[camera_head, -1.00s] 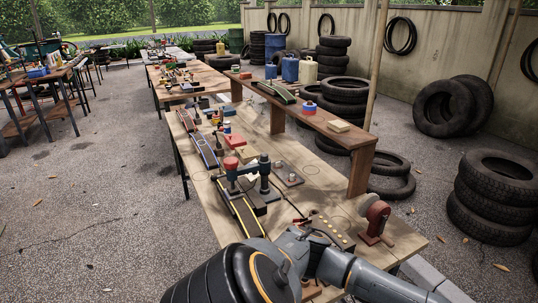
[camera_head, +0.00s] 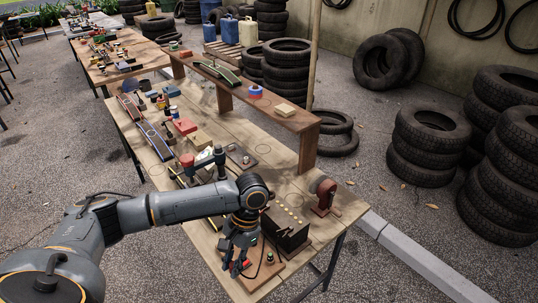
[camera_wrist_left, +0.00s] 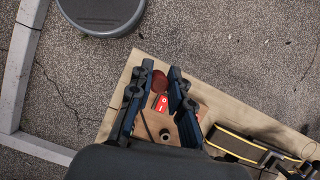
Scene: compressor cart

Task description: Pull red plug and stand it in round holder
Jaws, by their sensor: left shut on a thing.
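My left gripper (camera_head: 238,266) reaches down over a wooden board at the near end of the workbench. In the left wrist view, its two dark fingers (camera_wrist_left: 160,76) are closed around a dark red rounded piece, which looks like the red plug (camera_wrist_left: 159,82). The plug's lower part is hard to make out, and the fingers hide it in the head view. A dark round ring with a hole, possibly the round holder (camera_wrist_left: 165,135), sits on the wooden board (camera_wrist_left: 184,128) close to the gripper body. A red O/I switch (camera_wrist_left: 162,103) shows between the fingers. My right gripper is not in view.
A raised wooden shelf (camera_head: 250,104) runs along the bench's far side. The bench edge is close to the gripper.

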